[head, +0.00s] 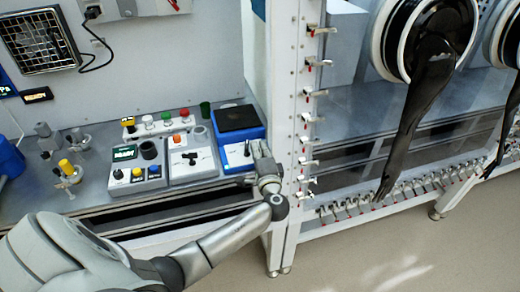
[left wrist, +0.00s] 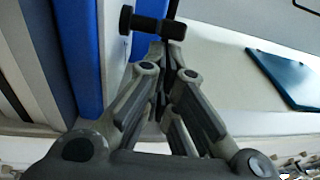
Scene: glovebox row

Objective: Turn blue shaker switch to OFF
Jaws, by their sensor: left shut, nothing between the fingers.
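The blue shaker (head: 255,133) stands at the right end of the bench, with a dark top plate and a pale front panel. A small dark mark on that panel (head: 247,150) may be its switch, but its position is too small to read. My left gripper (head: 256,168) is at the shaker's front right corner. In the left wrist view its fingers (left wrist: 161,62) are shut and empty. A black bar-shaped part (left wrist: 152,25), possibly the switch, lies just beyond the fingertips; I cannot tell whether they touch. Blue housing (left wrist: 84,50) shows to its left. My right gripper is not in view.
Left of the shaker are a grey device with a white panel (head: 192,160) and a box with coloured buttons (head: 137,172). A white frame post (head: 283,110) stands close to the right of my gripper. Black gloves (head: 415,100) hang further right.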

